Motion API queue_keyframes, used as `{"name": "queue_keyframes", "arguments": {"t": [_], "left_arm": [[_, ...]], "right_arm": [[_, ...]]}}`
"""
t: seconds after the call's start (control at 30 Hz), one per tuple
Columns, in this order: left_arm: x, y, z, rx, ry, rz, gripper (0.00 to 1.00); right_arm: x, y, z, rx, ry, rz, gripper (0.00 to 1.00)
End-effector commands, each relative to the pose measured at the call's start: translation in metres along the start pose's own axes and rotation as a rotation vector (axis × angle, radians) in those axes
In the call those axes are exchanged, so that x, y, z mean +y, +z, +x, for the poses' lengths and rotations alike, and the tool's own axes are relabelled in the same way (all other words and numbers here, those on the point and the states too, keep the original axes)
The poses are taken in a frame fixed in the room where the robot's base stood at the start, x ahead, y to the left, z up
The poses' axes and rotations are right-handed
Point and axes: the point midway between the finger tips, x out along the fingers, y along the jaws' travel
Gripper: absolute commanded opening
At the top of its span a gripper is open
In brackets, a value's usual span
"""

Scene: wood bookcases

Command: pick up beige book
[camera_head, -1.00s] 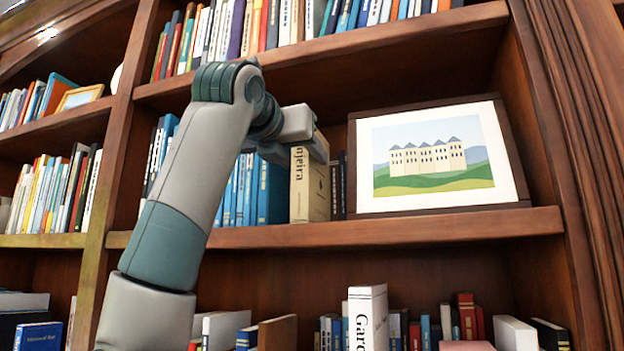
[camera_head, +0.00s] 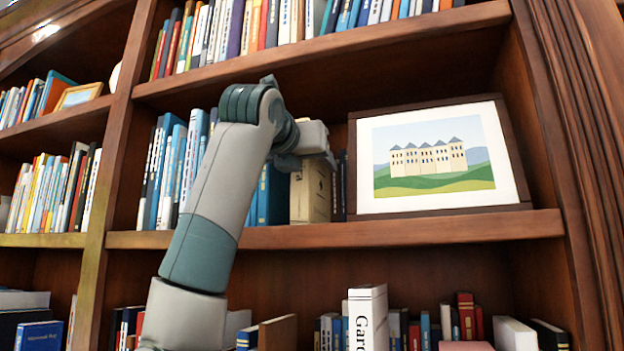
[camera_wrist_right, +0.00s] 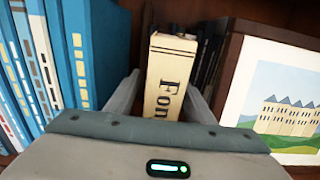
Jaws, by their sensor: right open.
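The beige book (camera_head: 311,195) stands upright on the middle shelf, between blue books and thin dark books. In the right wrist view, the beige book (camera_wrist_right: 170,72) shows its spine with dark lettering. My right gripper (camera_head: 322,160) is in front of the book's upper part and hides some of it in the head view. In the wrist view, my right gripper (camera_wrist_right: 163,97) is open, with one finger at each side of the book's spine. Whether the fingers touch the book cannot be told. My left gripper is not in view.
Blue books (camera_head: 270,195) stand close on the left, with thin dark books (camera_wrist_right: 208,55) close on the right. A framed castle picture (camera_head: 435,158) leans at the right. The shelf board (camera_head: 400,229) runs below, and another shelf of books is above.

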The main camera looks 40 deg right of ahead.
Motion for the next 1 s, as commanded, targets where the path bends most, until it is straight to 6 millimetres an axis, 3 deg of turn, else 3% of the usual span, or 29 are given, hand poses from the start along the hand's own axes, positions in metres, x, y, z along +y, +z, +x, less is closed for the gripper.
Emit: {"name": "queue_keyframes", "arguments": {"t": [0.23, 0.43, 1.0], "left_arm": [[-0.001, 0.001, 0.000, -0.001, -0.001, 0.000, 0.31], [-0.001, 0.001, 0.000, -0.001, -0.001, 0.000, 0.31], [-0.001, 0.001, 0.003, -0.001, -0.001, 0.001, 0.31]], "right_arm": [[0.000, 0.000, 0.000, 0.000, 0.000, 0.000, 0.46], [0.000, 0.000, 0.000, 0.000, 0.000, 0.000, 0.00], [-0.001, 0.010, -0.001, -0.003, 0.000, 0.002, 0.00]]}}
